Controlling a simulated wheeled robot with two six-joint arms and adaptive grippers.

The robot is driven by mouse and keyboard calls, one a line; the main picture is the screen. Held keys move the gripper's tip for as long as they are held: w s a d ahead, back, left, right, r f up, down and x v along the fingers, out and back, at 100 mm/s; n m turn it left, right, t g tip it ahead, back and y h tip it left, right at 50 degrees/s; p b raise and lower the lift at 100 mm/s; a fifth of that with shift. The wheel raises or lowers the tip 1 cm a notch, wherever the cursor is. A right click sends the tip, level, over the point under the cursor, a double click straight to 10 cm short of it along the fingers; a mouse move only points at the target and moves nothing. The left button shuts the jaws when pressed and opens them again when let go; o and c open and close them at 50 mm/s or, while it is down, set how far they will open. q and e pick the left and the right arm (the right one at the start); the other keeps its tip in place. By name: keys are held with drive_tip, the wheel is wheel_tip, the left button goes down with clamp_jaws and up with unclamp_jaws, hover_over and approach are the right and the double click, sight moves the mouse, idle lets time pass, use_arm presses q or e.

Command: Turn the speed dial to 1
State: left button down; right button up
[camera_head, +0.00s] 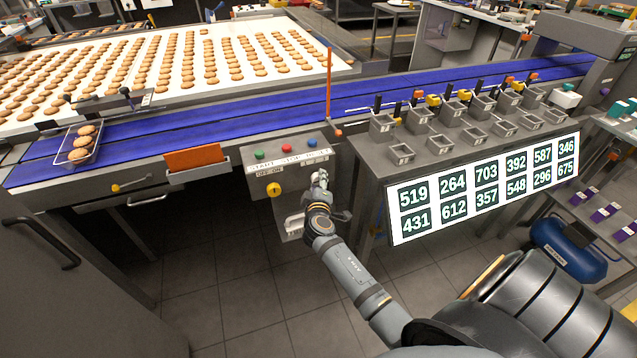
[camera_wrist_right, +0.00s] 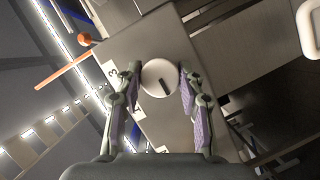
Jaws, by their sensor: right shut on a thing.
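The speed dial (camera_wrist_right: 158,75) is a round white knob with a dark pointer mark, seen in the right wrist view on the grey control box. My right gripper (camera_wrist_right: 160,90) has its two fingers on either side of the dial and is shut on it. A label reading 3 (camera_wrist_right: 112,72) shows beside the left finger; other labels near the dial are partly hidden or too small to read. In the head view my right gripper (camera_head: 320,181) is at the right of the control box (camera_head: 262,168) and hides the dial. My left gripper is not in view.
The box carries green, red and blue buttons (camera_head: 312,143) and a yellow key switch (camera_head: 274,189). A blue conveyor (camera_head: 210,122) runs behind it, with a wire tray (camera_head: 92,160) of biscuits at left. A number board (camera_head: 484,187) stands to the right.

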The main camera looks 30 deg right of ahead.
drive_tip(key=o, duration=1.2)
drive_tip(key=shift+c, duration=0.2)
drive_tip(key=v, duration=1.2)
drive_tip(key=shift+a+f, duration=0.1)
